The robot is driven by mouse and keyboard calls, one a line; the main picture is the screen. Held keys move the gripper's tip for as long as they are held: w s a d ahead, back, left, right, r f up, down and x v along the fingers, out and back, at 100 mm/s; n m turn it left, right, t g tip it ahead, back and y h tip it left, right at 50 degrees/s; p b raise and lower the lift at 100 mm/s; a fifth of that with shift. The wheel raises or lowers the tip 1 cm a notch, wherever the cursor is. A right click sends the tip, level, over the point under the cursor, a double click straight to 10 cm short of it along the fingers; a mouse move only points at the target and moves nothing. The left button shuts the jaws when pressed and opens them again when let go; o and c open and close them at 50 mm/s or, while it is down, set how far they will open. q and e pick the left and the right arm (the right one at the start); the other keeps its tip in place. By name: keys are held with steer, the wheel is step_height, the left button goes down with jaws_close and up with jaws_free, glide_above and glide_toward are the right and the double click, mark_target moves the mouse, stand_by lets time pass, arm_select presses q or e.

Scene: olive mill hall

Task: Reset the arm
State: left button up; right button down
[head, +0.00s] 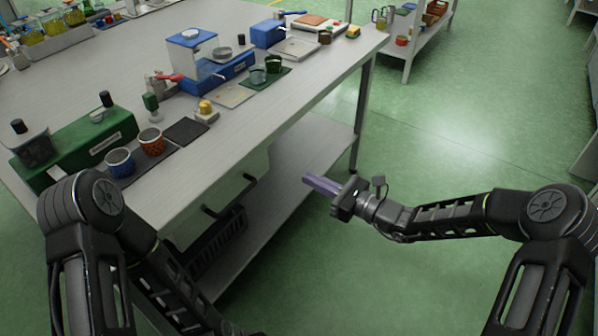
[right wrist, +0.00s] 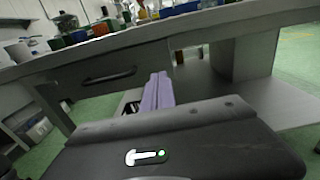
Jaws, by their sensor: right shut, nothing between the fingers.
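My right gripper (head: 322,186) is shut and empty, its purple fingers together. It is in the air beside the front edge of the long grey table (head: 237,139), below the level of the tabletop. In the right wrist view the purple fingers (right wrist: 157,92) point toward the table's underside and drawer. My right arm reaches in from the right of the head view. My left arm comes in at the lower left of the head view, and its gripper is not visible.
The table carries a green machine (head: 75,151), a blue cup (head: 120,162), an orange cup (head: 152,141) and a blue-and-white machine (head: 214,66). A drawer with a dark handle (head: 230,196) and a lower shelf (head: 309,150) are near my right gripper. The green floor (head: 450,120) is clear.

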steer(key=shift+s+d, duration=0.15)
steer(key=shift+d, duration=0.05)
stand_by(0.4)
